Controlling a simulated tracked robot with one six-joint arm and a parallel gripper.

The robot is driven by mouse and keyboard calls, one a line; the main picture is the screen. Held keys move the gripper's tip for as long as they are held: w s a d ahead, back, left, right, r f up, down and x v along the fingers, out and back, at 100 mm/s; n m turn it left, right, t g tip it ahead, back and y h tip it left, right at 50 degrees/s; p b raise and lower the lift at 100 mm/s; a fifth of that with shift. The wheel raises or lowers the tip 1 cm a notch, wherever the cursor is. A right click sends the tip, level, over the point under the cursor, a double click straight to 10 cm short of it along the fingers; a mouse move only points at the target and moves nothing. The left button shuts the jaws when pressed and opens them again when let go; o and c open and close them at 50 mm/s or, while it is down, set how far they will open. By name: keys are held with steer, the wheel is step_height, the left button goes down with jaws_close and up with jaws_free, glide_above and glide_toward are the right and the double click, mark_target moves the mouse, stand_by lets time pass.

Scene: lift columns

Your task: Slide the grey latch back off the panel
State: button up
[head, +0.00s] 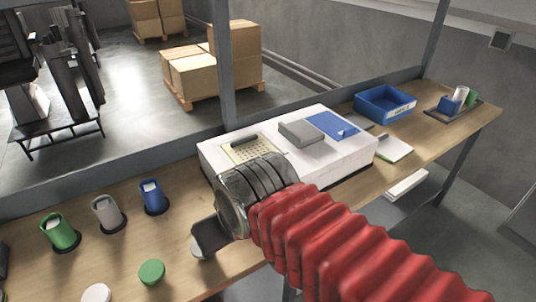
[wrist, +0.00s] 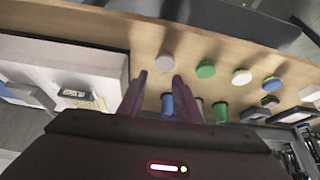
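A white box (head: 365,158) sits on the wooden bench. On its top are a cream perforated panel (head: 268,152) with a dark grey bar (head: 244,140) at its far edge, and a raised grey block (head: 301,132) beside a blue sheet (head: 332,125). I cannot tell for certain whether the bar or the block is the latch. My gripper (head: 208,238) is left of the box, low over the bench front, apart from the panel. In the wrist view my gripper (wrist: 160,76) has its two fingers apart with nothing held. Part of the box (wrist: 55,52) shows at left there.
Green (head: 60,232), white (head: 108,213) and blue (head: 153,197) cups stand left on the bench. A green disc (head: 152,272) and white discs lie in front; one (head: 203,251) is just under my gripper. A blue bin (head: 385,103) stands beyond the box. A grey post rises behind.

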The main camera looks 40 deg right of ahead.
steer(key=shift+o, duration=0.2)
steer(key=o, duration=0.3)
steer(key=shift+w+d+r, duration=0.1)
steer(key=shift+w+r, duration=0.15)
steer(key=o, duration=1.3)
steer(key=w+d+r+g, duration=0.1)
steer(key=w+d+r, duration=0.1)
steer(key=w+d, duration=0.1)
steer(key=w+d+r+g, duration=0.1)
steer(key=w+d+r, duration=0.2)
steer(key=w, duration=0.1)
steer(key=w+d+r, duration=0.3)
steer(key=w, duration=0.1)
steer(key=shift+d+g+h, duration=0.25)
steer(key=shift+g+h, duration=0.05)
steer(key=shift+g, duration=0.1)
steer(key=shift+o, duration=0.2)
steer(key=g, duration=0.3)
glide_above(268, 155)
steer(key=s+a, duration=0.2)
steer(key=s, duration=0.1)
steer(key=shift+s+a+r+m, duration=0.1)
steer(key=shift+s+a+m, duration=0.1)
steer(key=shift+m, duration=0.1)
step_height(268, 155, down, 14)
steer(key=shift+r, duration=0.1)
steer(key=shift+c, duration=0.4)
